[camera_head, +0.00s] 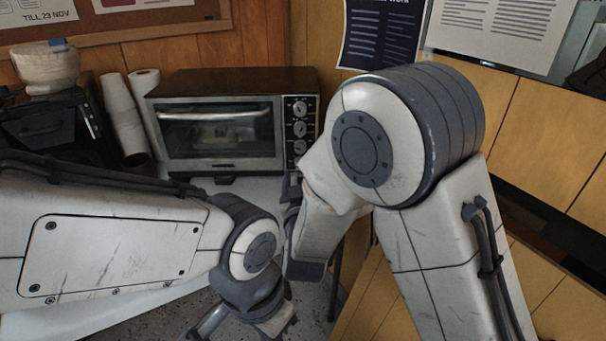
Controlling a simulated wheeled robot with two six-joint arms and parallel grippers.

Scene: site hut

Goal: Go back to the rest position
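My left arm comes in from the left, low across the picture, and bends down at a grey joint near the bottom middle. Its wrist end runs toward the bottom edge, and I cannot make out its gripper's fingers. My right arm rises from the lower right to a large grey and white joint, then folds down toward the middle. Its far end is mostly hidden behind its own links, and no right gripper fingers show. The two arms look close together near the middle; I cannot tell whether they touch. I see no object held.
A toaster oven (218,143) stands shut on a white counter (262,190). Wood-panelled walls with notices (383,32) close in behind and at right.

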